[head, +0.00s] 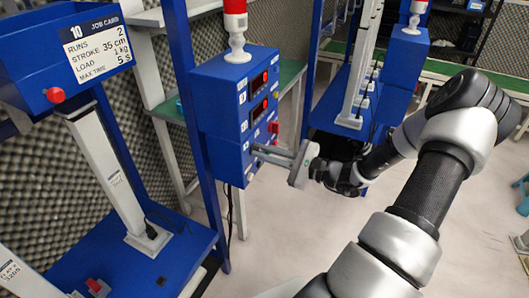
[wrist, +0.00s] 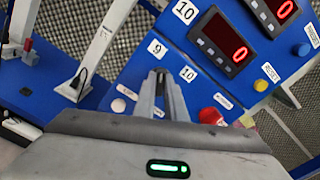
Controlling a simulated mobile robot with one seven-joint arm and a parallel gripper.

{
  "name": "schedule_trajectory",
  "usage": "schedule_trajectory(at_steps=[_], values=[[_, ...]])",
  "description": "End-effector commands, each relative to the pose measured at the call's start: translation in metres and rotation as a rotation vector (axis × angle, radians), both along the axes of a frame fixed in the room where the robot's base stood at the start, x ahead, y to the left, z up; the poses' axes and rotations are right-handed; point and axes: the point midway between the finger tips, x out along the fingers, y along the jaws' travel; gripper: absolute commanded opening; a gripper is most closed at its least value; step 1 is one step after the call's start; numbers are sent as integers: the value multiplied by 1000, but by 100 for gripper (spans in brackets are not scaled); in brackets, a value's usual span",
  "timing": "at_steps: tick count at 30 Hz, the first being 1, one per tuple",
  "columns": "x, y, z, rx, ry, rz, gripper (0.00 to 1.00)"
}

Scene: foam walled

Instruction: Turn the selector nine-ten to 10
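The nine-ten selector's labels show on the blue control box (head: 222,88): the 9 label (wrist: 157,47) and the 10 label (wrist: 188,74) in the wrist view. My gripper (wrist: 161,74) has its fingertips at the panel just below and between these labels. The fingers are close together with a narrow gap. The selector knob is mostly hidden at the tips, so its pointing and whether the fingers grip it cannot be told. In the head view my gripper (head: 257,151) reaches the lower front of the box from the right.
Two red displays reading 0, including the near display (wrist: 223,41), sit above the labels. A red button (wrist: 211,115) is right of the fingers. A yellow button (wrist: 261,85) and blue button (wrist: 301,49) are further right. A job card (head: 96,46) numbered 10 hangs at left.

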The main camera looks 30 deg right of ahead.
Motion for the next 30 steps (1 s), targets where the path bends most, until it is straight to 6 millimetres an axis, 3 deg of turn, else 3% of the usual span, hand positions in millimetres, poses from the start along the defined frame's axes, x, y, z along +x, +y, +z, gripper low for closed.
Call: schedule_trajectory(at_steps=[14,30], values=[[0,-1,3,61,48,-1,0],[1,-2,4,424,332,-1,0]])
